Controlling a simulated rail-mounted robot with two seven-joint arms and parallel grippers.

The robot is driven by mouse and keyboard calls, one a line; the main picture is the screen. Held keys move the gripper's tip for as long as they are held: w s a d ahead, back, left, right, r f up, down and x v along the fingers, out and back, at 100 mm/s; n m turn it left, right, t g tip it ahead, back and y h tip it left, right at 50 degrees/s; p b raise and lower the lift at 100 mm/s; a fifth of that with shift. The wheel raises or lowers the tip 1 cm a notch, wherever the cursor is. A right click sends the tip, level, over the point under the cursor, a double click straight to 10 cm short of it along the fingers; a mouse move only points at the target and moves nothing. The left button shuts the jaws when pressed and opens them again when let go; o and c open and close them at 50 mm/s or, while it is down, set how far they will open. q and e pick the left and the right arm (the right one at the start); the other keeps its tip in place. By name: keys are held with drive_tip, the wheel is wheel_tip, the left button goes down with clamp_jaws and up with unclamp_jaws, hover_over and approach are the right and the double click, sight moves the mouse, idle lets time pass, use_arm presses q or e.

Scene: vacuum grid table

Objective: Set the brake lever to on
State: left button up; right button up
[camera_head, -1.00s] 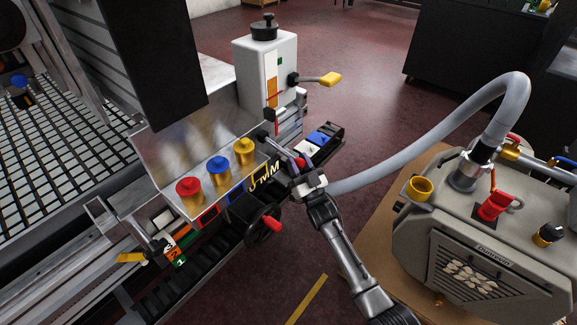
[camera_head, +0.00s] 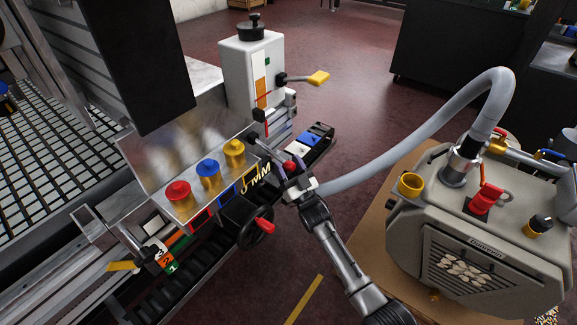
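Levers show on the machine, and no label tells me which is the brake lever. A small lever with a red ball knob (camera_head: 290,165) stands at the right end of the front rail. My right gripper (camera_head: 291,171) is at this knob, with its fingers apart on either side of it. I cannot tell whether they touch it. A yellow-handled lever (camera_head: 318,78) sticks out to the right from the white box (camera_head: 249,70). Another yellow-handled lever (camera_head: 123,266) is at the lower left. My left gripper is not in view.
Red (camera_head: 177,193), blue (camera_head: 208,172) and yellow (camera_head: 234,152) knobs line the metal panel. A handwheel with a red grip (camera_head: 264,225) sits left of my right arm. A grey vacuum pump (camera_head: 470,235) with a thick hose (camera_head: 432,134) stands to the right.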

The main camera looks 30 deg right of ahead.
drive_tip(key=shift+r, duration=0.1)
drive_tip(key=shift+s+f+p, duration=0.25)
drive_tip(key=shift+s+p, duration=0.05)
drive_tip(key=shift+s, duration=0.15)
drive_tip(key=p+v, duration=0.3)
drive_tip(key=v, duration=1)
drive_tip(key=shift+p, duration=0.35)
drive_tip(key=shift+w+f, duration=0.1)
drive_tip(key=shift+w, duration=0.05)
